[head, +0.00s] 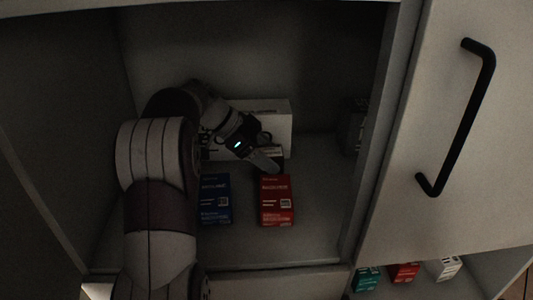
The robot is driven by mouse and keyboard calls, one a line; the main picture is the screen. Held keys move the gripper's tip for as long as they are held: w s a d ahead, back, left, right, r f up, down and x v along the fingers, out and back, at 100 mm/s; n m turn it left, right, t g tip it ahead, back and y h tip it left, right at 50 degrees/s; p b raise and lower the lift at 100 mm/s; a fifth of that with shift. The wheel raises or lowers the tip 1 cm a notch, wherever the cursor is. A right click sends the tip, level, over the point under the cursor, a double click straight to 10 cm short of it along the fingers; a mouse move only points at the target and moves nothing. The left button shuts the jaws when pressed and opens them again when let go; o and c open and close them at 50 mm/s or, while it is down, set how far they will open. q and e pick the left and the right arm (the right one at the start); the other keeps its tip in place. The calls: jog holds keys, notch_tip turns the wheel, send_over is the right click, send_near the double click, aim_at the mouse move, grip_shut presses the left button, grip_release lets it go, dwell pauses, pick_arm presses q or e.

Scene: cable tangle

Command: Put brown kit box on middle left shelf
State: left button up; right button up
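I cannot make out a brown kit box for sure in the head view. My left arm reaches into the dim left compartment of a cabinet, and its gripper (267,153) is low inside, just behind a red box. A small dark box with a pale top (271,151) shows partly at the fingers; its colour and whether it is held are unclear. One pale finger points down to the right, near the red box's back edge. The shelf floor (310,225) is bare in front and to the right. My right gripper is out of view.
A red box (277,203) and a blue box (216,205) stand in front, a white box (277,118) behind, a dark box (351,126) at the right wall. A door with a black handle (467,118) is at right. Teal (367,279), red (405,272) and white (444,268) boxes sit lower.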

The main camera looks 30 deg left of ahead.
pick_arm(q)
jog(key=shift+r, duration=0.25)
jog(key=p+v, duration=0.5)
jog(key=v, duration=0.6)
jog(key=shift+s+a+r, duration=0.2)
jog(key=shift+a+r, duration=0.05)
